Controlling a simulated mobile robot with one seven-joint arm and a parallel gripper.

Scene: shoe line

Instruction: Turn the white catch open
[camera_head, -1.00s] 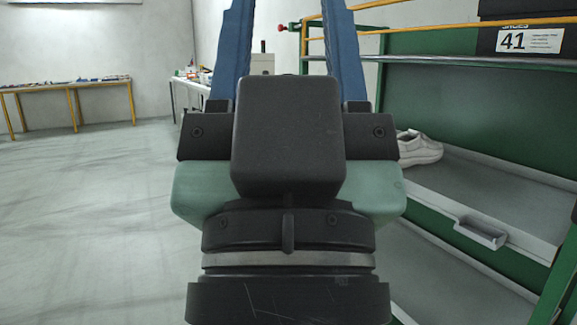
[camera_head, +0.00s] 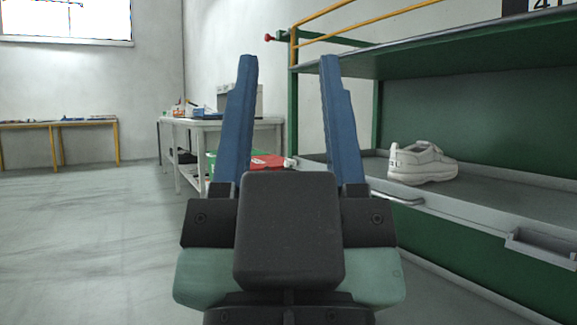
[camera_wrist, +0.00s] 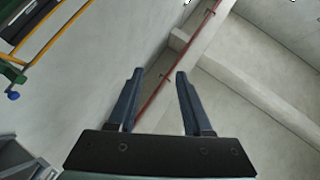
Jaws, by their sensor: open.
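A small white piece (camera_head: 290,162), which looks like the catch, shows between my gripper's fingers in the head view. It sits at the right end of a red lid or panel (camera_head: 267,161) beside a green box (camera_head: 228,160). It is small and far off, so how it is turned cannot be told. My gripper (camera_head: 288,62) is open and empty, its two blue fingers pointing up and apart. The fingers partly hide the box. In the wrist view my gripper (camera_wrist: 159,73) is open before bare wall and ceiling, and no catch shows there.
A green rack with a grey shelf (camera_head: 500,197) stands close on the right, holding a white shoe (camera_head: 422,163). A light table with items (camera_head: 205,124) stands behind the box. A yellow-legged table (camera_head: 85,123) is far left. The floor (camera_head: 90,230) at left is clear.

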